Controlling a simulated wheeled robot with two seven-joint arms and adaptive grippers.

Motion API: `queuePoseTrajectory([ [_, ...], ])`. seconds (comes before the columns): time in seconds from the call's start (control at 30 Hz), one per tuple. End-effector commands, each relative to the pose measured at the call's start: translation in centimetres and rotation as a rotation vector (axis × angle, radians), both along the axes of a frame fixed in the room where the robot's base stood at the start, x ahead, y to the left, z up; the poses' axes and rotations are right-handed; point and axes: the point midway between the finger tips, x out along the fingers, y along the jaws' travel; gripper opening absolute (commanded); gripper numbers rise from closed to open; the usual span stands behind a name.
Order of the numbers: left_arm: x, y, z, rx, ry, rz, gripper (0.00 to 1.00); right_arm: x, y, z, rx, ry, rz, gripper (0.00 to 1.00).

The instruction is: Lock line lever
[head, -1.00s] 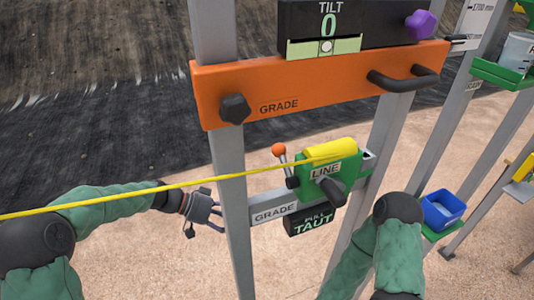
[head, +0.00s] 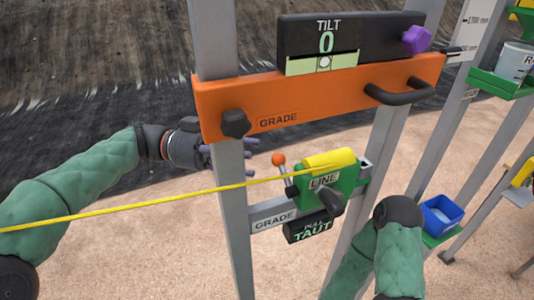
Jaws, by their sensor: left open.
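The line lever is a short grey rod with an orange ball knob (head: 278,160). It stands up at the left side of the green line reel (head: 341,184), which is marked LINE and has a yellow top and a dark crank handle. A yellow line (head: 150,203) runs from the reel to the left. A sign (head: 309,229) reading TAUT hangs below. My left gripper (head: 246,154) is open, left of the knob and apart from it, with its fingers partly behind the grey post. My right arm rises at the lower right, and its gripper is not visible.
An orange GRADE board (head: 330,103) with a dark knob and handle crosses the posts above the reel. A TILT display (head: 335,42) reading 0 sits on it. A blue bin (head: 441,215) stands at the right. The grey left post (head: 236,200) stands beside the reel.

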Motion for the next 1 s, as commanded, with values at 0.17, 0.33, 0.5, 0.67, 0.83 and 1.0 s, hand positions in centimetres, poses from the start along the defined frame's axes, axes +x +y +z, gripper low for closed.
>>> queuePoseTrajectory([
  [0.17,-0.9,-2.8,0.3,0.001,0.002,-0.002,0.55,0.0,0.0,1.4,0.0,0.0,0.0,0.45],
  [0.33,-1.3,-4.2,0.1,0.001,0.002,0.0,0.55,0.0,0.0,2.0,0.0,0.0,0.0,0.45],
  [0.5,-1.4,-4.7,0.0,0.001,0.002,0.001,0.55,0.0,0.0,2.1,0.0,0.0,0.0,0.45],
  [0.67,-1.4,-4.7,-0.1,0.001,0.002,0.001,0.55,0.0,0.0,2.0,0.0,0.0,0.0,0.45],
  [0.83,-1.4,-4.7,-0.1,0.001,0.002,0.001,0.22,0.0,0.0,2.0,0.0,0.0,0.0,0.45],
  [1.0,-1.4,-4.7,-0.1,0.002,0.003,0.0,0.0,0.0,0.0,2.0,0.0,0.0,0.0,0.45],
])
